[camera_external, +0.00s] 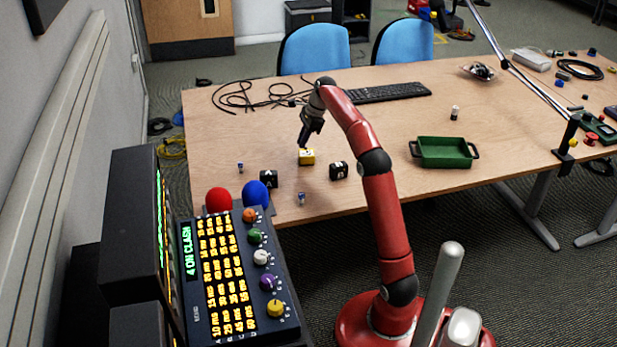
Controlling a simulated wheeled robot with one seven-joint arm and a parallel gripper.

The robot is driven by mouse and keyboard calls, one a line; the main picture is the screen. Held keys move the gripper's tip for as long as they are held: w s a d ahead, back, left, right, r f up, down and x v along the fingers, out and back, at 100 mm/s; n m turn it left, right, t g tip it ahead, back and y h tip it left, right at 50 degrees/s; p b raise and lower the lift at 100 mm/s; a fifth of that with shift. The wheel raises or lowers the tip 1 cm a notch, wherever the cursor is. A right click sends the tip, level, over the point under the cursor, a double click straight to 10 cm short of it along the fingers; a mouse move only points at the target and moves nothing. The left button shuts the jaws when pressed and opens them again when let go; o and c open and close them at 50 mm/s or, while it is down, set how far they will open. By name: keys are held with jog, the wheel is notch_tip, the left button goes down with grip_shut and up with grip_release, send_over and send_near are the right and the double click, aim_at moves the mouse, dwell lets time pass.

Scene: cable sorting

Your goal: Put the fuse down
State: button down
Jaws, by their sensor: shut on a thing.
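My gripper (304,142) points down just above a small yellow block (307,157) on the table. It is shut on the fuse, but the fuse is too small and dark to make out between the fingers. I cannot tell whether the fingertips or the fuse touch the yellow block. A black block (269,179) with a white mark sits at the front left of the yellow block, and another black block (339,171) sits to its right.
Small blue-and-white pieces (301,198) (240,167) lie near the front edge of the wooden table (400,110). A green tray (443,152) stands to the right. A white-and-black cylinder (455,113), keyboard (388,93) and loose black cables (240,97) lie farther back.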

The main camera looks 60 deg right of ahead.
jog(key=shift+f, duration=1)
jog(key=shift+f, duration=0.15)
jog(key=c, duration=1.4)
grip_release()
jog(key=shift+c, duration=0.2)
